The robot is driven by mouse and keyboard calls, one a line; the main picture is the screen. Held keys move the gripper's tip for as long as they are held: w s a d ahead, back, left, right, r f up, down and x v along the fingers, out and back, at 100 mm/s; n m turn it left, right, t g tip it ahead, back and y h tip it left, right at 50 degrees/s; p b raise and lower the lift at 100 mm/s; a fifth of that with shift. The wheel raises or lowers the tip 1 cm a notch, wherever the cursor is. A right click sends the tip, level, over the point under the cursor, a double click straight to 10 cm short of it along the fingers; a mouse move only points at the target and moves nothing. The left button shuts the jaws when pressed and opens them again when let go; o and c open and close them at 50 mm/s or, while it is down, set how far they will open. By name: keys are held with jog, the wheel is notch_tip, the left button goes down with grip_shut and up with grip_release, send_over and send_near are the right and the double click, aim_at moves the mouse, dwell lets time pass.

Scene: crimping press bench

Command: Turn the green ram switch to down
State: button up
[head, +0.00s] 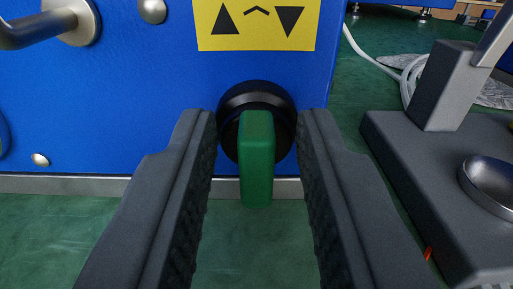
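The green ram switch (257,160) stands out from a round black base (256,95) on the blue panel, in the middle of the head view. Its handle is upright in the picture. A yellow label (256,24) above it shows an up triangle on the left, a small chevron in the middle and a down triangle on the right. My gripper (257,128) is open, with one finger on each side of the green handle. A gap shows between the handle and each finger, so neither appears to touch it.
A metal lever handle (40,27) juts from the blue panel (130,95) at the upper left. A dark grey block fixture (405,165) with a shallow metal dish (490,182) stands to the right. Pale cables (405,78) lie behind it. Green floor (60,235) shows below the panel.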

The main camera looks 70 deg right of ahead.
dwell(0.3)
jog(key=m, duration=0.5)
jog(key=shift+s+m, duration=0.15)
jog(key=shift+m, duration=0.15)
jog(key=m, duration=0.6)
jog(key=shift+s+d+f, duration=0.1)
jog(key=shift+s+f, duration=0.05)
jog(key=shift+f, duration=0.05)
jog(key=shift+m, duration=0.3)
jog(key=o, duration=0.6)
jog(key=shift+o, duration=0.2)
jog(key=v, duration=1.7)
jog(key=shift+a, duration=0.2)
jog(key=shift+s, duration=0.1)
